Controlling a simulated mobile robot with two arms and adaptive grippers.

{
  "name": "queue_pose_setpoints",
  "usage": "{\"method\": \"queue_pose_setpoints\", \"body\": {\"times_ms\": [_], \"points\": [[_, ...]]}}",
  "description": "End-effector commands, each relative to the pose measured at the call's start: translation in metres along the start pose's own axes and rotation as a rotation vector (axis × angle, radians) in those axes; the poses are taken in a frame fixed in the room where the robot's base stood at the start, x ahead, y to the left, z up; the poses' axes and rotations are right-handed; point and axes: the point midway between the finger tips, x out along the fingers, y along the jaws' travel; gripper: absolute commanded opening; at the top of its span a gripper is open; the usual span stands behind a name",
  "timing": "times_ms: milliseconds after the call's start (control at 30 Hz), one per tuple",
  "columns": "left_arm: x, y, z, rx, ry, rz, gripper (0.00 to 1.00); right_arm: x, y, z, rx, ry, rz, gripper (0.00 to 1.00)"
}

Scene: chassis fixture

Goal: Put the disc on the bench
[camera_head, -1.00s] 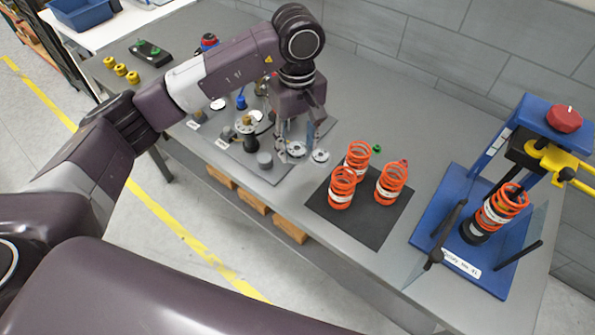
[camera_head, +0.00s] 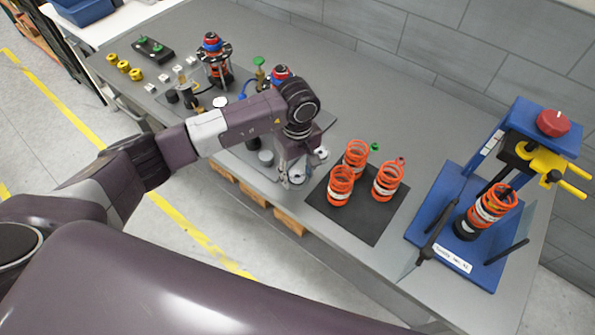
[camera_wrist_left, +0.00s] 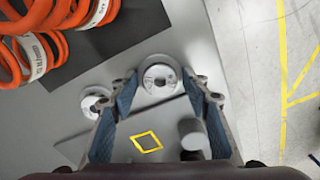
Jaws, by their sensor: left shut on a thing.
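My left gripper (camera_head: 297,178) points down over the grey bench (camera_head: 390,115), near its front edge and left of the black mat with springs. It is shut on a pale round disc (camera_head: 297,175), which has a hole in its middle. In the left wrist view the disc (camera_wrist_left: 160,75) sits between the two blue-padded fingertips. I cannot tell whether it touches the bench surface. A second pale disc (camera_head: 321,153) lies just beyond the gripper; it also shows left of the fingers in the wrist view (camera_wrist_left: 95,100). My right gripper is not in view.
Orange springs (camera_head: 341,187) stand on a black mat (camera_head: 366,220) close to the right of the gripper. A blue press fixture (camera_head: 430,205) is farther right. A grey cylinder (camera_wrist_left: 193,135) and yellow diamond outline (camera_wrist_left: 147,142) lie near the fingers. The back of the bench is clear.

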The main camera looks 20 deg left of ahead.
Motion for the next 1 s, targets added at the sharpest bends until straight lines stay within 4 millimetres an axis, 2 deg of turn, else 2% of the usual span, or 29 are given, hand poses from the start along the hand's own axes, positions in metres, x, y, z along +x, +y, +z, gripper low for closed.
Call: {"method": "queue_pose_setpoints", "body": {"times_ms": [167, 200, 333, 700, 733, 867, 1000], "points": [[0.004, 0.0, 0.0, 0.0, 0.0, 0.0, 0.16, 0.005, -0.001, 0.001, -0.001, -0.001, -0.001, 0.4], [0.002, 0.0, 0.0, -0.001, 0.0, 0.0, 0.47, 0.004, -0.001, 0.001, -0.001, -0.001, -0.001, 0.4], [0.002, 0.0, 0.0, -0.001, 0.0, 0.0, 0.61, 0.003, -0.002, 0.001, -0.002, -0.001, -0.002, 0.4], [-0.003, 0.0, 0.0, -0.001, 0.0, 0.0, 0.61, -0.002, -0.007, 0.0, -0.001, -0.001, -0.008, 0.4], [-0.004, 0.001, -0.001, -0.001, 0.001, 0.002, 0.61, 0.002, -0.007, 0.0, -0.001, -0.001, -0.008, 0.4], [-0.025, 0.001, -0.002, 0.0, 0.004, 0.005, 0.61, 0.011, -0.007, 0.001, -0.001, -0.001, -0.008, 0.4], [-0.056, 0.001, -0.002, 0.0, 0.005, 0.005, 0.61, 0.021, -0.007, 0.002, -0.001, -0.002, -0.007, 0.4]]}}
